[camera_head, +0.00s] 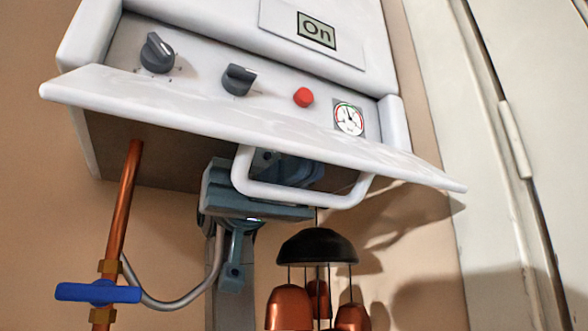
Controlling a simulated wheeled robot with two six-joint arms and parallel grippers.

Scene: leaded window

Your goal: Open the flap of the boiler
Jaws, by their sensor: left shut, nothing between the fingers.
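The white boiler (190,25) hangs on the wall at the top of the head view. Its flap (250,117) is swung down and outward, and the control panel behind it is exposed. The flap's white looped handle (300,196) hangs below its front edge. My left gripper (288,170) is shut and empty, under the flap and close to the handle. The handle and flap partly hide it, and I cannot tell whether they touch. My right gripper is not in view.
The panel carries two dark knobs (157,53), a red button (303,97) and a gauge (349,118). A copper pipe (123,205) with a blue valve (98,293) runs down at the left. A wind chime (316,247) hangs below the flap. A white door (480,130) is at the right.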

